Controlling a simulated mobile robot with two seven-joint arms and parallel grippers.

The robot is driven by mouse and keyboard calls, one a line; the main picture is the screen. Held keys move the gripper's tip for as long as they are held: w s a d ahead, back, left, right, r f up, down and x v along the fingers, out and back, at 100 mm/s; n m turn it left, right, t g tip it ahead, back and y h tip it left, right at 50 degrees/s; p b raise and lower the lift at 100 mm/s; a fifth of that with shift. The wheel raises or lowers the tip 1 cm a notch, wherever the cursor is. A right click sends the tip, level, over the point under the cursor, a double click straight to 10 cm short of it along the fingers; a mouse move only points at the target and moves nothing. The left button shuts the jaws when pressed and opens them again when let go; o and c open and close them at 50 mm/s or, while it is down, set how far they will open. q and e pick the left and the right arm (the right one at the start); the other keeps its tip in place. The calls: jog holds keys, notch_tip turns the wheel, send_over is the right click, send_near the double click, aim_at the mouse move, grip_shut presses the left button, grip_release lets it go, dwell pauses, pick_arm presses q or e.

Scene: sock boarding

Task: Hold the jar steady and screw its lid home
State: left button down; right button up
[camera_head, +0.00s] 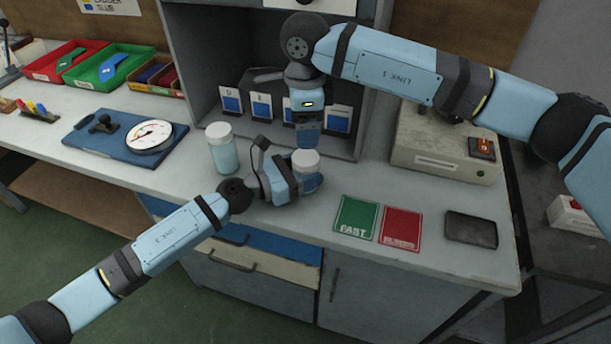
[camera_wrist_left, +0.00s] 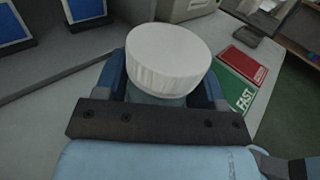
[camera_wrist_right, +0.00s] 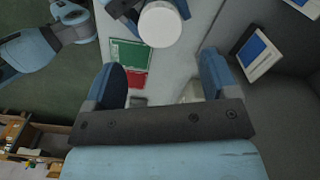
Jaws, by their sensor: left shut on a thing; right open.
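A jar with a white ribbed lid (camera_head: 305,160) stands upright near the bench's front, in front of the cabinet. My left gripper (camera_head: 290,182) is shut around the jar body from the left. In the left wrist view the lid (camera_wrist_left: 168,58) sits on top, above the fingers, and the body is mostly hidden. I cannot tell how tightly the lid is seated. My right gripper (camera_head: 309,140) is open and empty, pointing down just above and behind the lid. In the right wrist view the lid (camera_wrist_right: 161,24) lies beyond the fingertips, not between them.
A second white-lidded jar (camera_head: 222,148) stands to the left. Green (camera_head: 356,217) and red (camera_head: 401,229) cards and a dark tray (camera_head: 470,229) lie to the right. Behind is the grey cabinet (camera_head: 200,80) with blue-and-white cards. A beige box (camera_head: 440,145) stands at right.

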aim_at(306, 157)
jog(key=shift+f, duration=0.1)
jog(key=shift+f, duration=3.95)
jog(key=shift+c, duration=0.4)
jog(key=c, duration=0.8)
jog(key=o, duration=1)
jog(key=shift+r, duration=2.3)
jog(key=shift+c, duration=0.6)
